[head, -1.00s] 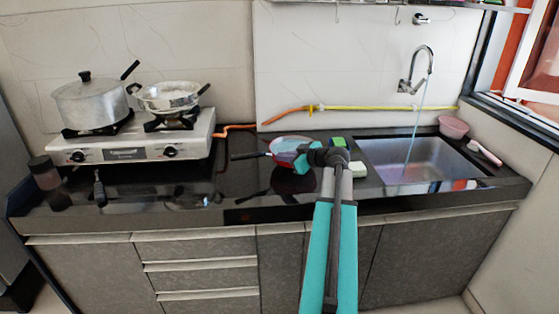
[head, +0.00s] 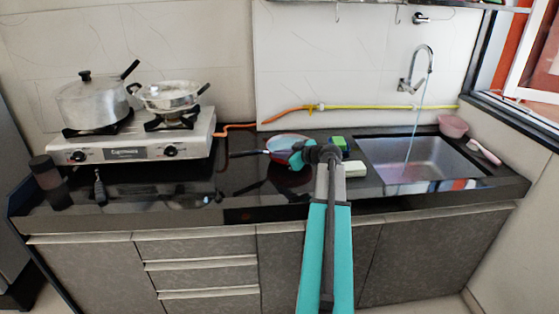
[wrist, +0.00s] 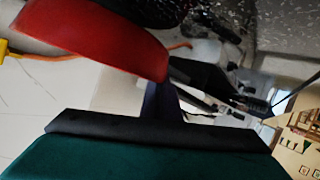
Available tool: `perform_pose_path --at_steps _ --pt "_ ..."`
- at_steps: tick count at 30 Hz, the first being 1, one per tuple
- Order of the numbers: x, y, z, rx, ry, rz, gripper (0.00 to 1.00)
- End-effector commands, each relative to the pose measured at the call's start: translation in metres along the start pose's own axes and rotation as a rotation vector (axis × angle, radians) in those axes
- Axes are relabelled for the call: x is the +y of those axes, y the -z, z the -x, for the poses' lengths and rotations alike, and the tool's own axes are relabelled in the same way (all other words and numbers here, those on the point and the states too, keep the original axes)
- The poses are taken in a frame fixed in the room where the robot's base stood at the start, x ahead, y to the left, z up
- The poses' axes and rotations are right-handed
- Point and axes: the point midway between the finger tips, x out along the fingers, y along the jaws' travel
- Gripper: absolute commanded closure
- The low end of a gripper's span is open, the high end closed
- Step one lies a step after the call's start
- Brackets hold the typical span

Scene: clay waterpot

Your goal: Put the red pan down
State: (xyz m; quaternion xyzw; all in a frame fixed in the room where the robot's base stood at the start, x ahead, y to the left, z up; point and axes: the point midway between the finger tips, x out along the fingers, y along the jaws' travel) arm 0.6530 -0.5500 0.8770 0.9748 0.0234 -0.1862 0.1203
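The red pan (head: 284,142) is at the counter's middle, left of the sink, with its dark handle pointing left. Its pale inside shows from above. My gripper (head: 299,156) overlaps its front right side in the head view. In the wrist view the pan's red wall (wrist: 95,38) fills the upper left, close to a dark finger pad of my gripper (wrist: 165,128). A bluish dark piece lies between pad and pan. Only one pad shows clearly, so I cannot tell whether the gripper holds the pan, or whether the pan's base touches the counter.
The black counter (head: 235,185) is bare left of the pan. A green-and-yellow sponge (head: 338,142) and a pale block (head: 354,168) lie to its right, beside the sink (head: 430,163). The tap is running. The stove (head: 130,148) with two pots stands left.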

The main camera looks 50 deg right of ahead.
Motion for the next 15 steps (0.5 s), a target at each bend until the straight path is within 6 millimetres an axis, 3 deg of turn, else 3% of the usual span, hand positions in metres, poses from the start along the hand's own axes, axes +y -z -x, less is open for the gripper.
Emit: perform_pose_path --at_steps 7,15 --pt "-0.004 -0.018 -0.007 0.001 -0.001 0.001 1.00" --pt "-0.005 -0.021 -0.009 0.001 -0.001 0.001 1.00"
